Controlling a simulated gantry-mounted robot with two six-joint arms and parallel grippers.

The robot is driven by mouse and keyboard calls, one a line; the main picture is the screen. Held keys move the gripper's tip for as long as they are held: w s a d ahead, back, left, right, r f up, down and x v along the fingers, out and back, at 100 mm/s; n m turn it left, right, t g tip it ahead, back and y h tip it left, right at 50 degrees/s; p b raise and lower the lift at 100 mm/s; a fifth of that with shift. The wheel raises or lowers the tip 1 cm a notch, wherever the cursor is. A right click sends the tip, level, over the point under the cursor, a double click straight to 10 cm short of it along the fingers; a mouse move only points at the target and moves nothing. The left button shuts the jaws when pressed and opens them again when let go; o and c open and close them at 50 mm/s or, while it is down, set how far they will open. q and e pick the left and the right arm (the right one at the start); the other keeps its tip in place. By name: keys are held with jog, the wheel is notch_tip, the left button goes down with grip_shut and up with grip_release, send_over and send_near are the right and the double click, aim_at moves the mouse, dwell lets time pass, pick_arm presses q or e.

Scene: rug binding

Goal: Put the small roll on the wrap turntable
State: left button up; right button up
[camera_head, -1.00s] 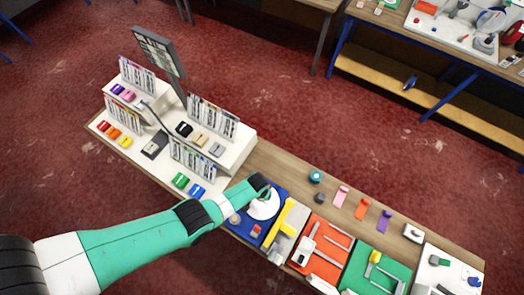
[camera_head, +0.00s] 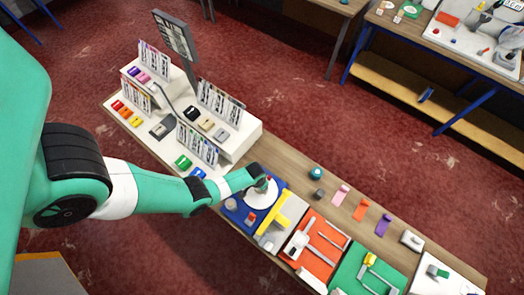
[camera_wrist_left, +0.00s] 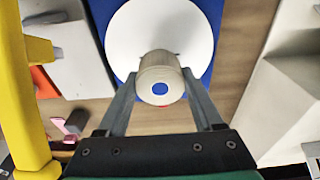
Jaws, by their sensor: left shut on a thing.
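My left gripper (camera_head: 264,184) is over the wrap turntable, whose white disc (camera_head: 259,200) sits on a blue base (camera_head: 234,212). In the left wrist view, the fingers of my left gripper (camera_wrist_left: 159,76) are closed on both sides of a small pale roll (camera_wrist_left: 160,70) with a blue dot on its end. Behind the roll is the white disc (camera_wrist_left: 125,40) of the turntable. I cannot tell whether the roll touches the disc. My right gripper is not in view.
A yellow bar (camera_head: 273,222) stands right beside the turntable and shows large in the left wrist view (camera_wrist_left: 18,100). Beyond it are an orange-red board (camera_head: 318,236) and a green board (camera_head: 352,275). White tape shelves (camera_head: 232,142) stand behind. Small coloured pieces lie on the bench.

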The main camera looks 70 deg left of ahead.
pick_arm(q)
notch_tip(320, 180, down, 4)
jog(key=shift+r+b, duration=0.25)
jog(key=shift+b, duration=0.95)
jog(key=shift+r, duration=0.2)
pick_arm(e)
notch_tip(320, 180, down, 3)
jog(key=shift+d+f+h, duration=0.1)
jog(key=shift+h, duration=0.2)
pick_arm(q)
jog(key=shift+f, duration=0.2)
jog(key=o, duration=1.4)
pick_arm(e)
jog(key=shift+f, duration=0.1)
pick_arm(q)
jog(key=shift+r, duration=0.1)
